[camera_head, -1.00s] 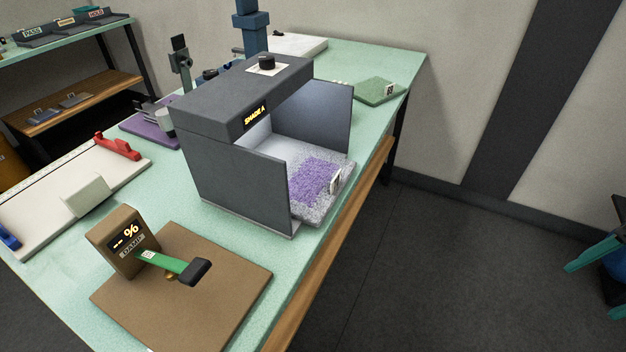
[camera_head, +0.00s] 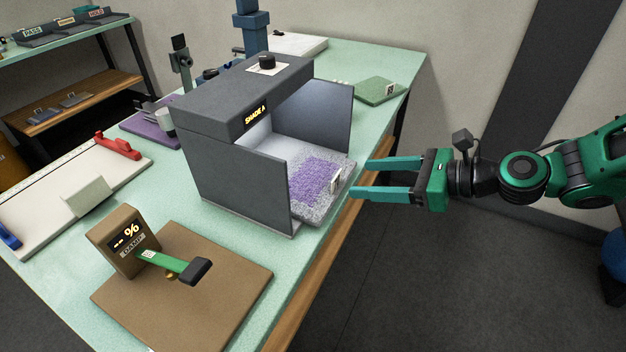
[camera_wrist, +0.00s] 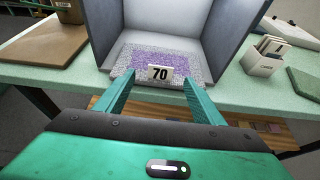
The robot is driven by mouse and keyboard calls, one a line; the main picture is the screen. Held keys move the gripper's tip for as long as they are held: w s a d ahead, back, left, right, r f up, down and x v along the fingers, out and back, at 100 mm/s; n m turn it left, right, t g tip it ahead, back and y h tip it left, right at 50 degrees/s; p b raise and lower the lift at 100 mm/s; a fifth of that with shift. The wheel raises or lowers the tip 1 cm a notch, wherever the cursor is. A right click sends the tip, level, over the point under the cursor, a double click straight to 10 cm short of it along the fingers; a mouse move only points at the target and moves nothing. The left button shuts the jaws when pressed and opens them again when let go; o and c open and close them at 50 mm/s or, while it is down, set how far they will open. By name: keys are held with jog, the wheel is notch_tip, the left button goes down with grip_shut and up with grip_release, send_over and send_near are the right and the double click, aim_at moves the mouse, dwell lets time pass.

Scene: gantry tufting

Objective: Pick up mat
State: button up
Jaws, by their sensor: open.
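A speckled grey mat with a purple patch (camera_head: 318,182) lies flat inside the open front of a dark grey booth (camera_head: 237,165) marked "SHADE A". A small upright white tag (camera_head: 336,178) stands at the mat's front edge; it reads "70" in the wrist view (camera_wrist: 160,73). My gripper (camera_head: 360,179) is open, its two teal fingers pointing at the tag from the front. In the wrist view the fingers (camera_wrist: 158,80) appear on either side of the tag. They do not hold the mat.
The booth's side walls flank the mat. A brown board with a damp meter (camera_head: 130,240) sits at the front left. A green mat (camera_head: 380,90) lies at the back right of the mint table (camera_head: 405,62).

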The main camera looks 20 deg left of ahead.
aim_at(338, 177)
jog(key=shift+x, duration=4.3)
jog(key=shift+w+d+f, duration=0.1)
jog(key=shift+w, duration=0.05)
jog(key=c, duration=1.2)
jog(key=shift+c, duration=0.2)
